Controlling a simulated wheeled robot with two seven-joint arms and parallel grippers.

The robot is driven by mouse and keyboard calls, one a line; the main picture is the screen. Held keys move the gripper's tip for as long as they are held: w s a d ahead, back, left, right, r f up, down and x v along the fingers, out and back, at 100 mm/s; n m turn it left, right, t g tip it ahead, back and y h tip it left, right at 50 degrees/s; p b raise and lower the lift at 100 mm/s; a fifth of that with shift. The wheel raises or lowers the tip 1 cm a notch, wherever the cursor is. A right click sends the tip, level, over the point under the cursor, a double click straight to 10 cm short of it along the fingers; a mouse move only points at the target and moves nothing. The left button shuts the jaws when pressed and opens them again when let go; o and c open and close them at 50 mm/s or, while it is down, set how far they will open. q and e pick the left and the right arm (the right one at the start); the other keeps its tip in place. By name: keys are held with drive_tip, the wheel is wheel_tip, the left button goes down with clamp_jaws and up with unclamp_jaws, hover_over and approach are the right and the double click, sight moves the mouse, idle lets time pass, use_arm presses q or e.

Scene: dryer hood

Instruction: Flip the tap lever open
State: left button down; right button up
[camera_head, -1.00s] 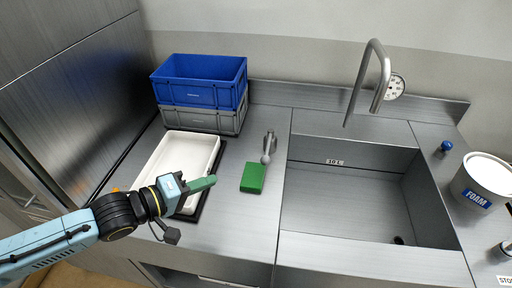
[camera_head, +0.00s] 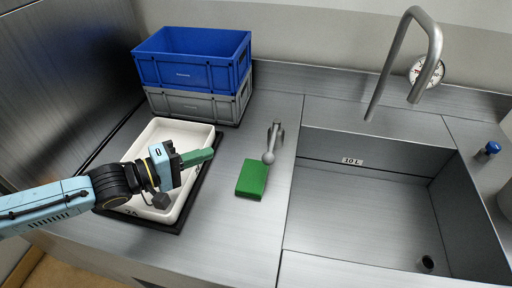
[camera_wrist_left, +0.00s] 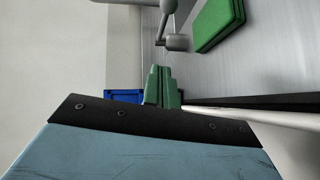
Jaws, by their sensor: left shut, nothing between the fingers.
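The tap lever (camera_head: 273,141) is a small grey metal handle with a round knob, standing on the counter left of the sink. It also shows at the top of the left wrist view (camera_wrist_left: 168,22). The curved metal tap spout (camera_head: 403,57) rises behind the sink. My left gripper (camera_head: 210,154) has green fingers that are shut and empty. It is over the white tray, left of the lever knob and apart from it. In the left wrist view its fingers (camera_wrist_left: 161,86) point toward the lever. My right gripper is not in view.
A green block (camera_head: 252,179) lies just in front of the lever, and also shows in the wrist view (camera_wrist_left: 217,22). A white tray (camera_head: 150,133) lies under my left gripper. A blue crate (camera_head: 190,70) sits on a grey crate (camera_head: 190,105) behind. The sink (camera_head: 360,215) is at right.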

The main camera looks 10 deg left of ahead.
sight(272, 142)
use_arm(q)
drive_tip(key=shift+w, duration=0.1)
drive_tip(key=x, duration=0.9)
drive_tip(key=shift+w+d+b, duration=0.25)
drive_tip(key=shift+d+b, duration=0.05)
drive_tip(key=d, duration=0.2)
drive_tip(key=shift+w+d+f, duration=0.1)
drive_tip(key=shift+d+f, duration=0.2)
drive_tip(key=shift+f, duration=0.05)
drive_tip(key=shift+d+f, duration=0.15)
drive_tip(key=shift+d, duration=0.6)
